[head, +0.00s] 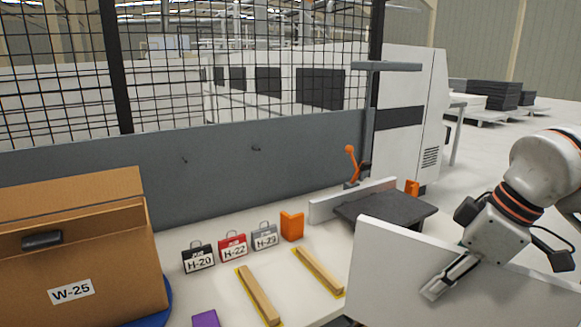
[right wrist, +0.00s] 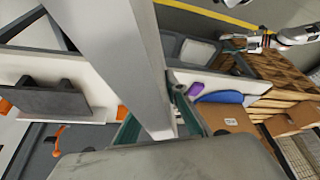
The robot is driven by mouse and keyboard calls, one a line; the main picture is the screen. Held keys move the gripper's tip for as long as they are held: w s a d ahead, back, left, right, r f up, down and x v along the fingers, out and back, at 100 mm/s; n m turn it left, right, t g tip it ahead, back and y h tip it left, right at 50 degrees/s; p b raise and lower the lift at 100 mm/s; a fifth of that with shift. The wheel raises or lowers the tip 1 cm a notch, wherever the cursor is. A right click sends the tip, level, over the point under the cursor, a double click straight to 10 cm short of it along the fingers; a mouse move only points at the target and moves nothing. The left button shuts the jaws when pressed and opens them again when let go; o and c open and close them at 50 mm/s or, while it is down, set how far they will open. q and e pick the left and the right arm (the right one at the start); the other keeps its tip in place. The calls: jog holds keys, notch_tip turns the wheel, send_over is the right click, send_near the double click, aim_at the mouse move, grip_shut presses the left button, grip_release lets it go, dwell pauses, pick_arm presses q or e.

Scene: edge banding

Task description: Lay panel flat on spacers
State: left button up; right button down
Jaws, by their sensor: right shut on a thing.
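The white panel (head: 400,275) stands on edge, tilted, at the lower right of the head view. My right gripper (head: 440,284) is shut on it. In the right wrist view the panel (right wrist: 128,60) runs edge-on between the teal fingers. Two wooden spacers, a left one (head: 258,295) and a right one (head: 319,271), lie apart on yellow-marked spots on the white table, left of the panel. The panel is clear of both in the head view; its lower part is cut off. My left gripper (right wrist: 236,44) is small and distant in the right wrist view; its jaws are unclear.
Black, red and grey tags (head: 233,247) and an orange corner block (head: 292,226) stand behind the spacers. A dark block (head: 385,210) sits by a white fence (head: 350,200) behind the panel. A cardboard box (head: 85,250) is at left, a purple item (head: 206,319) in front.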

aim_at(450, 246)
jog(key=shift+r, duration=3.2)
jog(key=shift+f, duration=0.15)
jog(key=f, duration=0.5)
jog(key=w+f, duration=0.1)
jog(key=f, duration=0.9)
jog(key=shift+w+a, duration=0.3)
jog(key=s+f, duration=0.3)
jog(key=f, duration=0.5)
jog(key=s+f, duration=0.2)
jog(key=f, duration=0.6)
jog(key=w+r, duration=0.1)
jog(key=r, duration=0.3)
jog(key=w+r, duration=0.1)
jog(key=r, duration=0.3)
jog(key=w+r, duration=0.1)
jog(key=r, duration=0.3)
jog(key=shift+w+d+r, duration=0.2)
jog(key=shift+w+d, duration=0.05)
jog(key=shift+d, duration=0.05)
jog(key=shift+r, duration=0.45)
